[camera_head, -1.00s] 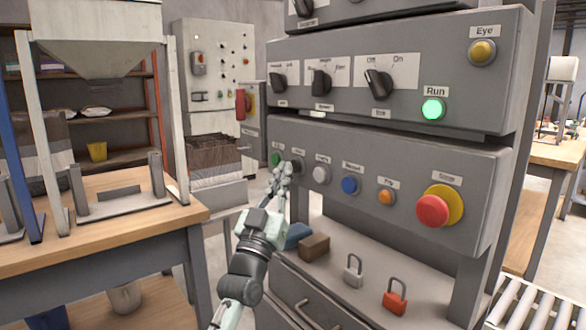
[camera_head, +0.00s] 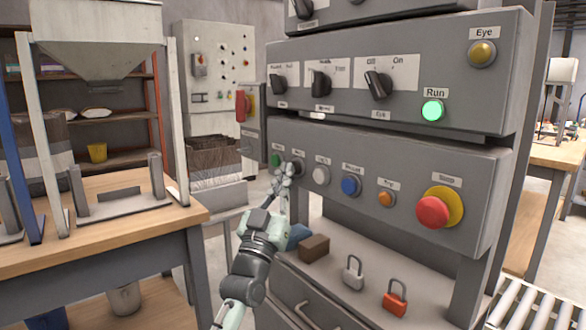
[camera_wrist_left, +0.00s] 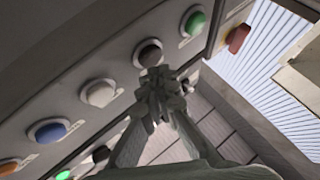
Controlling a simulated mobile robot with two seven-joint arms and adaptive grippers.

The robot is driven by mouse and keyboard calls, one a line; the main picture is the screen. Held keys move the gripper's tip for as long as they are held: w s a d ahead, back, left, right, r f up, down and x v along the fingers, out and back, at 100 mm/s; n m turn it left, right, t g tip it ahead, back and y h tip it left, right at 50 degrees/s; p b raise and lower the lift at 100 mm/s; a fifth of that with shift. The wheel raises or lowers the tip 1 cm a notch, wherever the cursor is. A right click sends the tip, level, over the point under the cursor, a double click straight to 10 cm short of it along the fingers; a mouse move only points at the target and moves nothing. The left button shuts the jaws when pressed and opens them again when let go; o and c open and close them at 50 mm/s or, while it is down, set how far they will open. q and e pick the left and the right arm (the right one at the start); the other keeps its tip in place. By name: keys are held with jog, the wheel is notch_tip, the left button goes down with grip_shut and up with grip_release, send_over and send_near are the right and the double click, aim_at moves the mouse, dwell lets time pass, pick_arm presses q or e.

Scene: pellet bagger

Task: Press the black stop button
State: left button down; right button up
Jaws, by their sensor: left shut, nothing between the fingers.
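The black button (camera_head: 298,166) is in the lower row of the grey control panel, between a green button (camera_head: 276,160) and a white one (camera_head: 321,175). My left gripper (camera_head: 285,170) is shut and empty, its fingertips at the panel just left of the black button. In the left wrist view, the fingertips (camera_wrist_left: 160,82) overlap the lower edge of the black button (camera_wrist_left: 150,54). I cannot tell whether they touch it. The button's label is too blurred to read. My right gripper is in neither view.
A blue button (camera_head: 351,186), an orange one (camera_head: 386,198) and a large red mushroom button (camera_head: 433,211) continue the row rightward. The green Run lamp (camera_head: 432,109) is lit. Below, a shelf holds a brown block (camera_head: 314,247), a grey padlock (camera_head: 353,271) and a red padlock (camera_head: 396,298).

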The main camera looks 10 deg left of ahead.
pick_arm(q)
jog(key=shift+w+d, duration=0.15)
dwell(0.4)
jog(key=shift+w+d, duration=0.15)
jog(key=shift+w, duration=0.1)
dwell(0.4)
jog(key=shift+s+a+p, duration=0.25)
jog(key=shift+s+p, duration=0.05)
jog(key=shift+s, duration=0.1)
dwell(0.3)
jog(key=s+a+p, duration=0.2)
jog(key=s+a, duration=0.1)
jog(key=s, duration=0.1)
jog(key=shift+s+a, duration=0.35)
jog(key=shift+a, duration=0.05)
